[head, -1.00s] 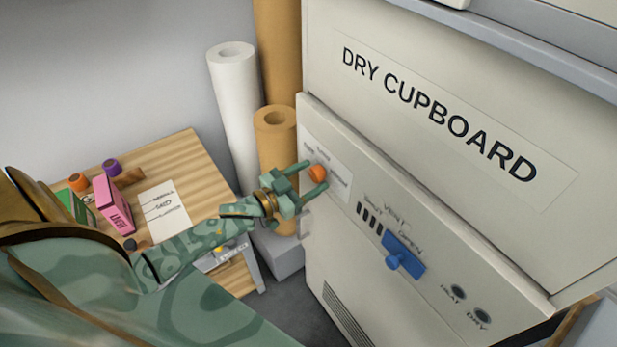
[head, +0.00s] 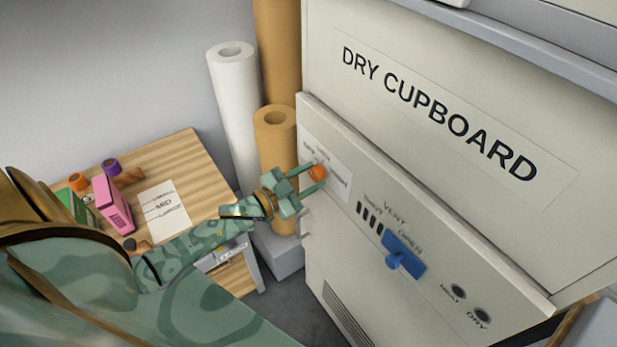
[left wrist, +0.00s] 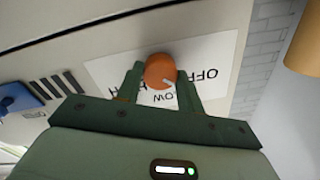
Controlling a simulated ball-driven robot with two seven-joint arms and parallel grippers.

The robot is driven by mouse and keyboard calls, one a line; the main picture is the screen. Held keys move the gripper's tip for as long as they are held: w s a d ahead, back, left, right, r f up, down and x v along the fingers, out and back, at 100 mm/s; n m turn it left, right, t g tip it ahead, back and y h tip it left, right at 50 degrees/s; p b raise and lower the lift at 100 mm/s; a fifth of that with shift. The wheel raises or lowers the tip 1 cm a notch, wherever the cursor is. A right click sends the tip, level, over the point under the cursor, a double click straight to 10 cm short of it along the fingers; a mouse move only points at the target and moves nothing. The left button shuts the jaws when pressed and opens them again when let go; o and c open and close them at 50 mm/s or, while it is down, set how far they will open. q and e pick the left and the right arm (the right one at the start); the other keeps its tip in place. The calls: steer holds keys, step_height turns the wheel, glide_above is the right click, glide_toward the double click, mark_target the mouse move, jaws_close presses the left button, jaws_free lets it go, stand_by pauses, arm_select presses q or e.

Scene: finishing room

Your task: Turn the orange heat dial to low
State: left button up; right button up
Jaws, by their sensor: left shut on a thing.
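The orange heat dial (head: 318,173) sits on a white label plate (head: 340,182) at the upper left of the cupboard's front panel. My left gripper (head: 313,177) is at the panel, shut on the dial, with one finger on each side. In the left wrist view the dial (left wrist: 160,69) is between the two fingers (left wrist: 160,82). Its white mark slants to the lower right, between the words OFF and LOW as seen there. The fingers partly cover the lettering. My right gripper is in neither view.
The blue vent slider (head: 403,255) and two dark round lamps (head: 459,292) are further right on the panel. Paper rolls (head: 275,150) stand close behind my left gripper. A wooden table (head: 190,160) with small boxes and a card is at the left.

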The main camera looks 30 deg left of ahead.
arm_select(q)
steer(key=m, duration=0.3)
steer(key=shift+m, duration=0.4)
steer(key=m+b, duration=0.1)
steer(key=m, duration=0.3)
steer(key=shift+f+m+b, duration=0.1)
steer(key=shift+m+b, duration=0.25)
steer(key=shift+m, duration=0.05)
steer(key=o, duration=1)
steer(key=b+v, duration=0.1)
steer(key=v, duration=1.5)
steer(key=shift+s+a+f+b, duration=0.1)
steer(key=shift+a+f+b, duration=0.1)
steer(key=shift+b, duration=0.15)
